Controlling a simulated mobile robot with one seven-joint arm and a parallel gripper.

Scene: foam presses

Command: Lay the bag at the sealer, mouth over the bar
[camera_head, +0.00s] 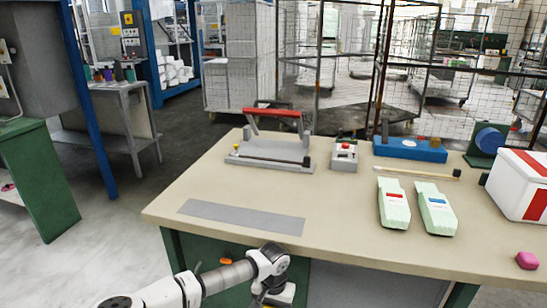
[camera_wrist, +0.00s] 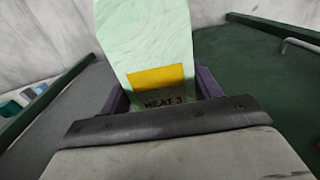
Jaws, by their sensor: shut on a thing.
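In the head view my gripper (camera_head: 277,292) is low at the bottom, in front of the table's near edge; the held bag is not clearly visible there. The sealer (camera_head: 268,163) stands at the table's back left, with a grey base and a raised red-handled arm (camera_head: 272,112). A dark bar runs along its front.
The table (camera_head: 335,215) has a flat grey strip (camera_head: 240,216) at front left. Two pale green bags, red-labelled (camera_head: 393,212) and blue-labelled (camera_head: 437,217), lie at right.

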